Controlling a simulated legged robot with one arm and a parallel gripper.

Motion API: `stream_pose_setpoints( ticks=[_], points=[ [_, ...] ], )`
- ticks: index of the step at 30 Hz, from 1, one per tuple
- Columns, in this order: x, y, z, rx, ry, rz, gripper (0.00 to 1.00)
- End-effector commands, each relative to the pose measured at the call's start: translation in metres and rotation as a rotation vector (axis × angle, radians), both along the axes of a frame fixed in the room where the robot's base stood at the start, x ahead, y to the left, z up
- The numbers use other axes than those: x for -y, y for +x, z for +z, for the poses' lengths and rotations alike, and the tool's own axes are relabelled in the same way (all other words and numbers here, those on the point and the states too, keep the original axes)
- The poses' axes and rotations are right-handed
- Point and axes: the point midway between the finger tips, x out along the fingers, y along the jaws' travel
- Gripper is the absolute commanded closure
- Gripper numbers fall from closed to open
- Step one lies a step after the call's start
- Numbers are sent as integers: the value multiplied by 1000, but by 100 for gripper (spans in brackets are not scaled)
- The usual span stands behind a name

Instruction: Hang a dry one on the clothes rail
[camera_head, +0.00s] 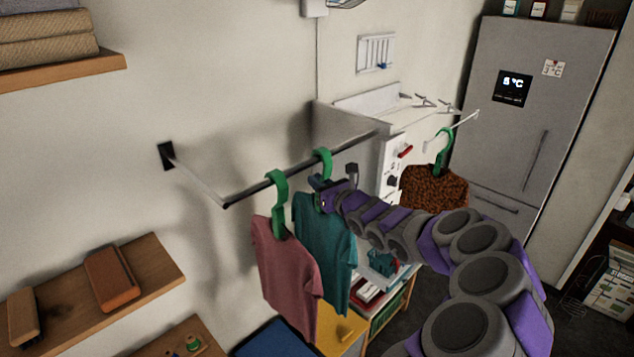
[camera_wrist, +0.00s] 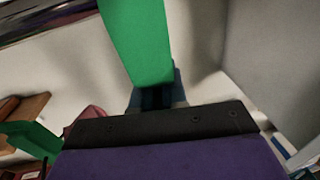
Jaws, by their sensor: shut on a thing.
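My gripper (camera_head: 320,187) is shut on the green hanger (camera_head: 323,160) of a teal shirt (camera_head: 324,240). The hanger's hook meets the dark clothes rail (camera_head: 262,185) in the head view; I cannot tell whether it bears on it. In the wrist view the green hanger (camera_wrist: 138,40) rises from between my fingers (camera_wrist: 157,96). A pink shirt (camera_head: 283,262) hangs from the rail on its own green hanger (camera_head: 278,190), left of the teal shirt. A brown spotted shirt (camera_head: 434,187) hangs on a green hanger (camera_head: 443,147) from a white rack (camera_head: 462,124) at right.
Wooden shelves stand at left, one with a reddish-brown block (camera_head: 112,279) on it. A white machine (camera_head: 393,170) is behind the rail. A grey fridge (camera_head: 535,110) stands at the back right. Dark floor shows between my arm and the fridge.

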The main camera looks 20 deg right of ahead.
Motion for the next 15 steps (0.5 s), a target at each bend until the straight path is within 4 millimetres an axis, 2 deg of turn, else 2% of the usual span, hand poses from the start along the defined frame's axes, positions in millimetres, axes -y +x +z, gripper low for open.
stream_pose_setpoints(
  ticks=[6, 7, 15],
  points=[
    [-3, 0, 1, 0, -2, 1, 100],
    [-3, 0, 1, 0, -2, 1, 86],
    [-1, 0, 0, 0, 0, 1, 60]
  ],
)
